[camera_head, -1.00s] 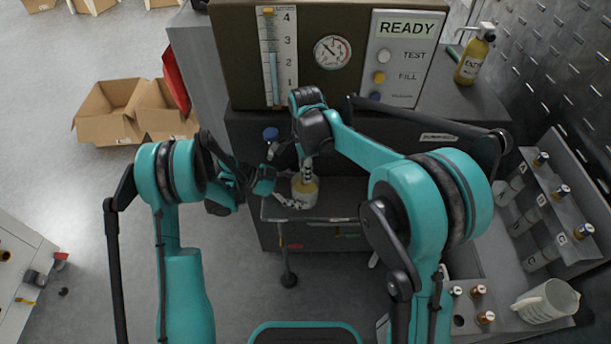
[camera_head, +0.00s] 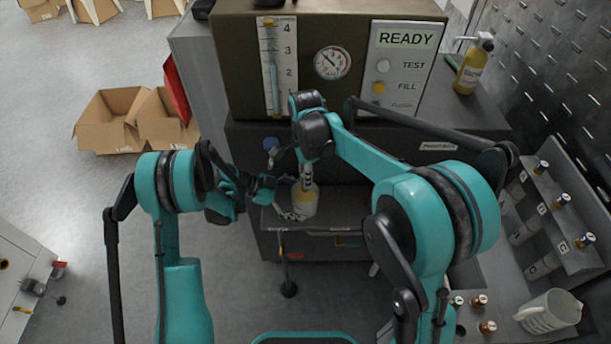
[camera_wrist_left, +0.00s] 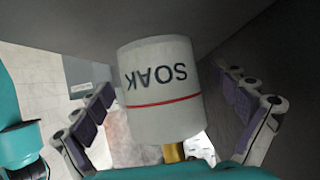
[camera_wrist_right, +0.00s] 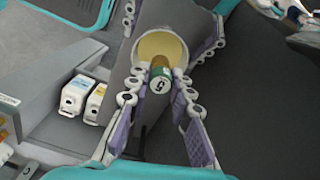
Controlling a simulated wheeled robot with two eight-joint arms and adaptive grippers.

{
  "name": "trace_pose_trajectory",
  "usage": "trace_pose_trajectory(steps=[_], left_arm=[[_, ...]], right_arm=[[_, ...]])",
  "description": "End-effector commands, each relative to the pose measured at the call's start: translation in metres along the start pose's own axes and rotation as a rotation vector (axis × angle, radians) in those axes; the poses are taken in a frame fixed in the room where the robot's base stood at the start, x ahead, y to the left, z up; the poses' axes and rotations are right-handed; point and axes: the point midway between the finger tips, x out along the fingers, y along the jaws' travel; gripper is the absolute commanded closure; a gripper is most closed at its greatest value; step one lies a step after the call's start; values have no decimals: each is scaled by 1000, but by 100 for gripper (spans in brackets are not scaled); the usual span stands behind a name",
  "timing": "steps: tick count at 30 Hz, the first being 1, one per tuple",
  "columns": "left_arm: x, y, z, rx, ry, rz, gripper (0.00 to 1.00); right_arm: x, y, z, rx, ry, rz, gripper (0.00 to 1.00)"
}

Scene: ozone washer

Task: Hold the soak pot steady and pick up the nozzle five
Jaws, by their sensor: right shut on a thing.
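The soak pot (camera_head: 306,203) is a pale cylinder on the grey shelf (camera_head: 340,212) of the washer. In the left wrist view the pot (camera_wrist_left: 165,85) shows its SOAK label upside down and a red line. My left gripper (camera_wrist_left: 168,115) is open, with a finger on each side of the pot and gaps showing. It reaches the pot from the left in the head view (camera_head: 288,200). My right gripper (camera_wrist_right: 156,90) is above the pot, shut on nozzle five (camera_wrist_right: 159,84), which has a green end marked 5. Behind it shows the pot's yellowish mouth (camera_wrist_right: 163,42). A brass part of the nozzle (camera_wrist_left: 173,152) shows at the pot's mouth.
The washer's panel (camera_head: 402,65) reads READY. A spray bottle (camera_head: 472,68) stands on the top right. Cardboard boxes (camera_head: 110,120) lie on the floor at left.

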Motion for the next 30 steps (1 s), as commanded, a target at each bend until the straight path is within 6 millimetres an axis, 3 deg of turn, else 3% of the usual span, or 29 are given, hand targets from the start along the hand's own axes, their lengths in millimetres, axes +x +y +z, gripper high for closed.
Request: trace_pose_trajectory(steps=[8, 21, 30], left_arm=[[-10, -1, 0, -2, 0, -3, 3], [-98, 0, 0, -2, 1, -2, 3], [-120, 0, 0, 0, 0, 0, 3]], right_arm=[[0, 0, 0, 0, 0, 0, 100], [0, 0, 0, 0, 0, 0, 100], [0, 0, 0, 0, 0, 0, 100]])
